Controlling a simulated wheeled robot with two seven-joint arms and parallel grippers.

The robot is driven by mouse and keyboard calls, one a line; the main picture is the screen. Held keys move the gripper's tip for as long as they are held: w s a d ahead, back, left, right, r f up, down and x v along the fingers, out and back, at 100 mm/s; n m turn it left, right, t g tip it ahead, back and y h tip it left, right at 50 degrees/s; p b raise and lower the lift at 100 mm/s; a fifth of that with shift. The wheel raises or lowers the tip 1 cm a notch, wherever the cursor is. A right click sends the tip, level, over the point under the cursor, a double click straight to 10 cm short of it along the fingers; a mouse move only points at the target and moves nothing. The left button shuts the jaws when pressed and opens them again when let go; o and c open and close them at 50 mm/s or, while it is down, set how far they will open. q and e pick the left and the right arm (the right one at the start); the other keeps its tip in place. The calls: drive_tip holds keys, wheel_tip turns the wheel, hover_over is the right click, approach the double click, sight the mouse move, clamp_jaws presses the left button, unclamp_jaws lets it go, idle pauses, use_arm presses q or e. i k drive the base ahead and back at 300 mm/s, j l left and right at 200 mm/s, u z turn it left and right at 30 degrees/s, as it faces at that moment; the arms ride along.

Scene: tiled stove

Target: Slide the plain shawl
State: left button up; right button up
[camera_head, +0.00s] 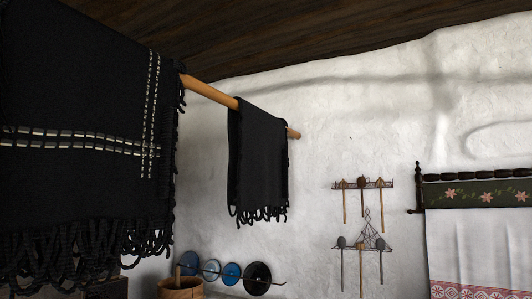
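The plain shawl (258,160) is black with a dark fringe along its lower edge. It hangs folded over a wooden pole (214,93), close to the pole's far end. A second black shawl (75,100), with white stitched stripes and a long fringe, hangs at the near left and hides the rest of the pole. A stretch of bare pole shows between the two shawls. Neither of my grippers is in view.
A white rough wall stands behind. Racks with hanging utensils (362,184) are on it. At the right hangs an embroidered white cloth (478,250). Below are a wooden tub (180,288) and several round lids (231,274). The air around the pole's far end is clear.

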sight(258, 164)
drive_tip(key=i+z, duration=0.35)
drive_tip(key=i, duration=0.8)
drive_tip(key=i+j+u, duration=0.1)
drive_tip(key=i+u, duration=0.2)
drive_tip(key=i, duration=0.2)
drive_tip(key=i+u, duration=0.35)
drive_tip(key=i, duration=0.15)
